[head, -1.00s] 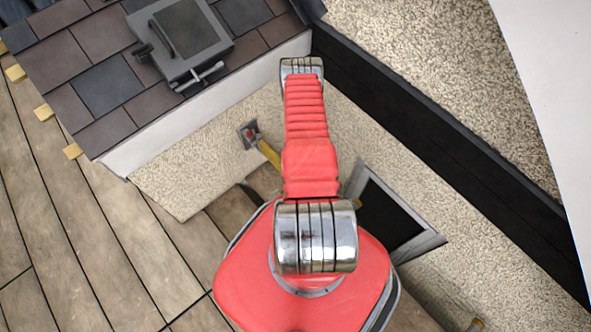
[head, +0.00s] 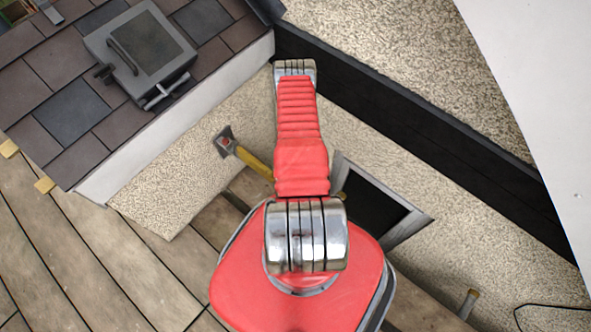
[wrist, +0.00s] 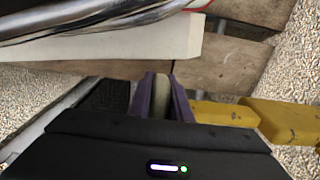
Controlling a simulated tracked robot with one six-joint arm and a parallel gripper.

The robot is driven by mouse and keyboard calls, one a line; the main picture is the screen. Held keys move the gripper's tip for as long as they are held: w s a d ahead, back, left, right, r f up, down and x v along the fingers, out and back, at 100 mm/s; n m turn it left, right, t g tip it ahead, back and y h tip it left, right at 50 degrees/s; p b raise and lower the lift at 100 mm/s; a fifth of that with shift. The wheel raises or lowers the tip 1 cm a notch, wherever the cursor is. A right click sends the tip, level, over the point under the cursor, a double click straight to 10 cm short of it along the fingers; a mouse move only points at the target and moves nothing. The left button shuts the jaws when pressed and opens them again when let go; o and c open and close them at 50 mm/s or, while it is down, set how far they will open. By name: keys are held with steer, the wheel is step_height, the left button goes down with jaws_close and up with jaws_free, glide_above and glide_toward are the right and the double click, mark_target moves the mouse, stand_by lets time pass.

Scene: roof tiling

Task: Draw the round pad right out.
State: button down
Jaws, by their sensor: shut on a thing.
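My gripper (wrist: 162,98) shows in the wrist view, with two purple fingers shut on a pale, narrow thing (wrist: 160,106). Only a small part of that thing shows between the fingers; the rest is hidden, and I cannot tell whether it is the round pad. I make out no round shape for certain in either view. In the head view my red arm hides the gripper and whatever it holds.
In the head view, a grey metal hatch (head: 150,45) sits on the tiled roof (head: 65,105). A dark framed opening (head: 375,207) is to the right. The wrist view shows yellow blocks (wrist: 278,120) and a white beam (wrist: 120,46).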

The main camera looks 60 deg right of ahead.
steer(key=shift+s+a, duration=0.35)
steer(key=shift+a, duration=0.05)
steer(key=c, duration=1.9)
jaws_free()
steer(key=shift+c, duration=0.2)
steer(key=o, duration=0.3)
steer(key=shift+w+d, duration=0.15)
steer(key=shift+d+r, duration=0.1)
steer(key=shift+r, duration=6.75)
